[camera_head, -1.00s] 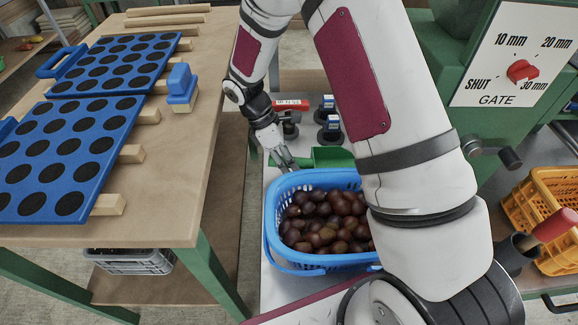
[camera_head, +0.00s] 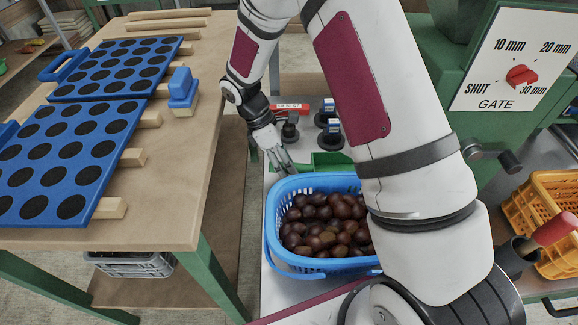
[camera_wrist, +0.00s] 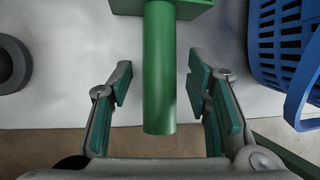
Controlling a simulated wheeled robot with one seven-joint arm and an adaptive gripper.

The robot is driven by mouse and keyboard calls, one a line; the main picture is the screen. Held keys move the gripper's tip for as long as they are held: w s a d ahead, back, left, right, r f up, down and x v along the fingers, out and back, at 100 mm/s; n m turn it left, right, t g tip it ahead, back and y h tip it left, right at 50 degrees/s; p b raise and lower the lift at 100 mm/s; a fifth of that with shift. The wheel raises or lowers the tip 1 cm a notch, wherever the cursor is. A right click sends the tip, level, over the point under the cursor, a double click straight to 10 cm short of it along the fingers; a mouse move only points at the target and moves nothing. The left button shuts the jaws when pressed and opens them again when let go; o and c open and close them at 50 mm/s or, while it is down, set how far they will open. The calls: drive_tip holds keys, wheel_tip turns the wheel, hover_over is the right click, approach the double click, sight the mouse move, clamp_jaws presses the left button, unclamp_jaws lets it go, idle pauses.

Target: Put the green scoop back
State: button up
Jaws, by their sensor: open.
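The green scoop (camera_head: 328,160) lies on the light bench top just behind the blue basket, partly hidden by the basket rim and my arm. In the wrist view its round green handle (camera_wrist: 159,75) points down between my fingers, with part of its head at the top edge. My gripper (camera_head: 285,165) is low over the bench at the basket's back left corner. In the wrist view my gripper (camera_wrist: 160,82) is open, one finger on each side of the handle, with a visible gap on both sides.
The blue basket (camera_head: 284,190) of chestnuts is close on the right of my gripper. Dark round pieces and a red box (camera_head: 291,107) stand behind. A wooden table (camera_head: 185,160) with blue trays is left. A dark cup (camera_head: 510,258) with a red-handled tool and an orange crate (camera_head: 560,190) are right.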

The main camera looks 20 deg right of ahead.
drive_tip(key=p+v, duration=0.1)
drive_tip(key=v, duration=0.5)
drive_tip(key=shift+d+r, duration=0.1)
drive_tip(key=shift+r, duration=0.1)
drive_tip(key=s+d+r+m+t+y, duration=0.15)
drive_tip(key=s+r+m, duration=0.25)
drive_tip(key=s+r, duration=0.45)
drive_tip(key=s+d+r+m, duration=0.25)
drive_tip(key=s+r, duration=0.25)
drive_tip(key=r, duration=0.6)
drive_tip(key=s+r+m+t+y, duration=0.2)
drive_tip(key=s+m, duration=0.6)
drive_tip(key=s, duration=1.3)
drive_tip(key=shift+a+r+m, duration=0.35)
drive_tip(key=shift+a+r, duration=0.1)
drive_tip(key=shift+r, duration=0.3)
drive_tip(key=shift+y, duration=0.25)
